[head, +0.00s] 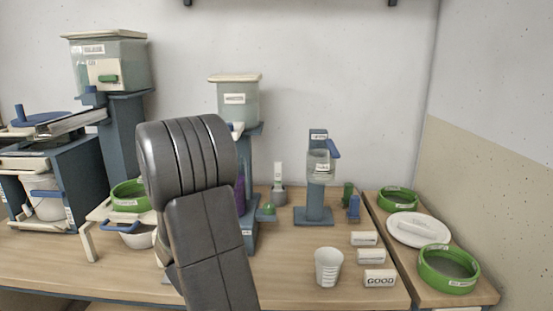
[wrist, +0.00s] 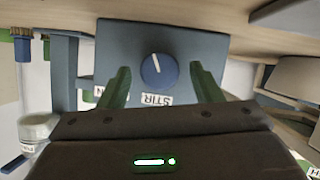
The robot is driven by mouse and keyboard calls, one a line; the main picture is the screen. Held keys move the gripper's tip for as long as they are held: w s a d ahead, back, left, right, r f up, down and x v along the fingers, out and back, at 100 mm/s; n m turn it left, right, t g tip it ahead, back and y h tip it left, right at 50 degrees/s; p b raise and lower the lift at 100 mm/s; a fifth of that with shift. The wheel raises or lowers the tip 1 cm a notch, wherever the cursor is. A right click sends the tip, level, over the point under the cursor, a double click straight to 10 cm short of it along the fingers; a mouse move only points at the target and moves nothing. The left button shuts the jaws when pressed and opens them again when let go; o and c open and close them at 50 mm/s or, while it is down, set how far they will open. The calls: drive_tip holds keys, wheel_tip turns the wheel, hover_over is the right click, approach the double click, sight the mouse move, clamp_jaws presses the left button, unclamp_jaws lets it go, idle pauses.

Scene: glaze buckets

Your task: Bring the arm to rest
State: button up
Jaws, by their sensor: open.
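My arm (head: 200,200) stands dark and bent in the middle of the head view. It hides my gripper there. In the wrist view, my gripper (wrist: 159,68) shows two green fingers spread apart with nothing held between them. Beyond the fingers is a blue-grey box (wrist: 115,55) with a round blue knob (wrist: 158,70) and a label reading STIR. The knob appears between the fingers; I cannot tell how far off it is. The knob's white pointer line points near the top of the picture, tilted slightly left.
A dispenser (head: 238,105) stands behind my arm, and a taller one (head: 110,65) at left. Right of my arm are a blue stand (head: 314,210), a white cup (head: 328,267) and a GOOD block (head: 380,279). Green-rimmed sieves (head: 448,268) and a white plate (head: 404,232) lie far right.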

drive_tip(key=shift+a+f+n+h+b, duration=0.15)
drive_tip(key=shift+n+h+b, duration=0.5)
drive_tip(key=shift+n+h, duration=0.35)
